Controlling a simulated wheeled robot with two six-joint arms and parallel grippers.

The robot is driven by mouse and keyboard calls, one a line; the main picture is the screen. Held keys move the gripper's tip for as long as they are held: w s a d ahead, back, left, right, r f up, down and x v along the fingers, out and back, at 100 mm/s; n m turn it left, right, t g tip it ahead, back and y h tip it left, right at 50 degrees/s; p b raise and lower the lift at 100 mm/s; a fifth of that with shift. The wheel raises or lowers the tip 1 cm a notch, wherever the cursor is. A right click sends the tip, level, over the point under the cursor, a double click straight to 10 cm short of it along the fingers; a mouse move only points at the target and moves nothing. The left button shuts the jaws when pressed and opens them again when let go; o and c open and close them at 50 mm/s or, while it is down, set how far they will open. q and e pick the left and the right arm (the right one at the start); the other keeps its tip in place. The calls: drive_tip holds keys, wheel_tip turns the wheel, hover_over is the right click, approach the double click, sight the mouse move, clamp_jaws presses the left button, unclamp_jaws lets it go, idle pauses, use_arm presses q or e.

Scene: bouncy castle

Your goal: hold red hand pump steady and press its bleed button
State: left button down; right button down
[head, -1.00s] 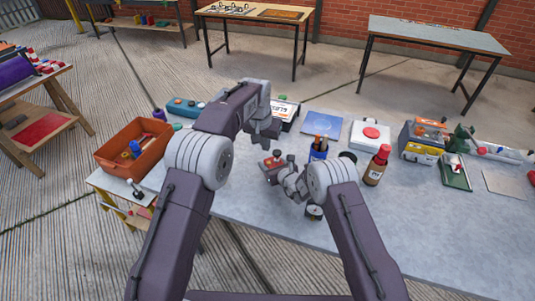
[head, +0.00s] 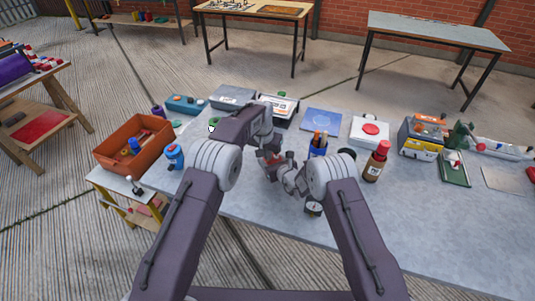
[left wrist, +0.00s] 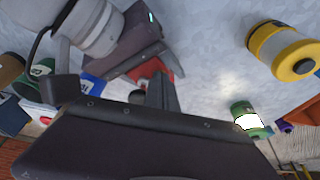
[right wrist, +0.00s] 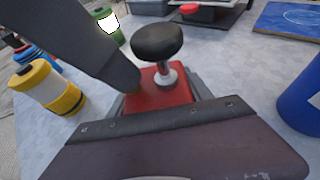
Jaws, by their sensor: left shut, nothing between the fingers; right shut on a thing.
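The red hand pump shows best in the right wrist view (right wrist: 158,94), upright on the table, with a black knob (right wrist: 157,41) on a light stem. My right gripper (head: 279,170) is shut on the pump's body, its fingers at either side. My left gripper (head: 265,148) is shut and empty. Its dark fingertip comes down from the upper left in the right wrist view (right wrist: 127,80), at the pump's top beside the stem. I cannot tell whether it touches. The left wrist view shows part of the red pump (left wrist: 150,70) behind the left finger. I cannot make out the bleed button.
A blue pen cup (head: 318,149) and a brown bottle with a red cap (head: 376,162) stand to the right. A small gauge (head: 313,208) lies in front. An orange bin (head: 118,153) is at the left. The table front is mostly clear.

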use_arm(q)
drive_tip(key=shift+s+f, duration=0.1)
drive_tip(key=shift+f, duration=0.45)
drive_tip(key=shift+s+f, duration=0.15)
drive_tip(key=shift+f, duration=0.2)
use_arm(e)
drive_tip(key=shift+s+a+r, duration=0.1)
drive_tip(key=shift+r, duration=0.15)
drive_tip(key=shift+f, duration=0.2)
use_arm(q)
drive_tip(key=d+v, duration=0.1)
drive_tip(key=v, duration=1)
drive_tip(key=shift+w+a, duration=0.3)
drive_tip(key=shift+a, duration=0.1)
drive_tip(key=shift+r, duration=0.1)
use_arm(e)
drive_tip(key=shift+c, duration=1.8)
unclamp_jaws()
